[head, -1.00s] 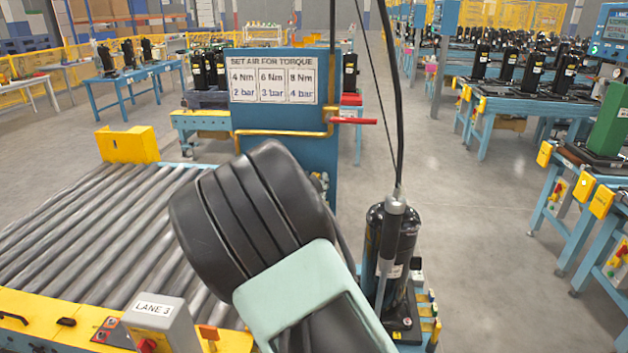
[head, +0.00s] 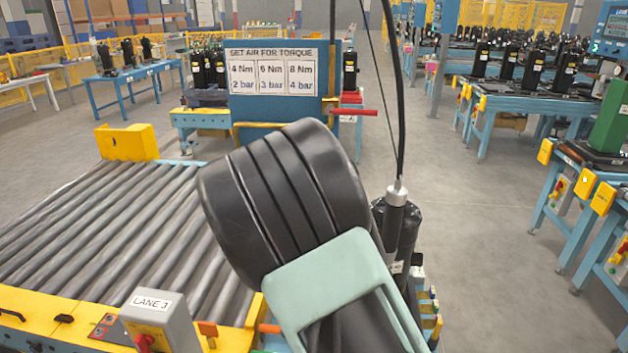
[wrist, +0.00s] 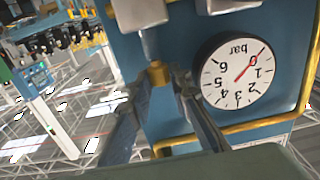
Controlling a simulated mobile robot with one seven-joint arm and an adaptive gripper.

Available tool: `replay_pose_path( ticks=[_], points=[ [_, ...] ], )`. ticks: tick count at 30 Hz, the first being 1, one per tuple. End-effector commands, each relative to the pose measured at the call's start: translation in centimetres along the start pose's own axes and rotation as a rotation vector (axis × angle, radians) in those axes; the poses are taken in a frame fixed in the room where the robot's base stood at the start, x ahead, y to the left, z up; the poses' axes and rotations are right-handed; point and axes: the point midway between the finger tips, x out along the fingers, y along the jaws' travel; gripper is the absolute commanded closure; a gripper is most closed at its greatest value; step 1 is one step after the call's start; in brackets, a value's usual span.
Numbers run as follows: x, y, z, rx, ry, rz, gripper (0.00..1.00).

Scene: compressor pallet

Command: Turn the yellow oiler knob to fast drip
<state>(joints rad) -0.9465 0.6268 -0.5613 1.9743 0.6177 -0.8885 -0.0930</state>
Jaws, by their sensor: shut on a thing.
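In the wrist view my gripper (wrist: 160,84) reaches up the picture toward a blue panel (wrist: 285,110). Its two dark fingers are shut on a small yellow knob (wrist: 157,72), with one finger at each side of it. A grey cylindrical body (wrist: 150,42) shows just above the knob. Any marks for the drip setting cannot be made out. In the head view my own arm hides the gripper and the knob.
A round bar gauge (wrist: 237,72), upside down in the wrist view, sits right of the fingers. A yellow pipe (wrist: 262,126) runs below it. In the head view a torque sign (head: 273,72) tops the panel, and a roller conveyor (head: 90,225) lies left.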

Motion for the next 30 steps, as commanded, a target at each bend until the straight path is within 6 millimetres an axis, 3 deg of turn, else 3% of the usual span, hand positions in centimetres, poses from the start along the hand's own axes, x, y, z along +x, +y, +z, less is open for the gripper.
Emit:
replay_pose_path(
  ticks=[6, 30],
  points=[
    [0.07, 0.58, 0.66, 0.003, 0.007, -0.104, 1.00],
    [0.26, 1.19, 0.18, -0.001, 0.013, -0.438, 1.00]
  ],
)
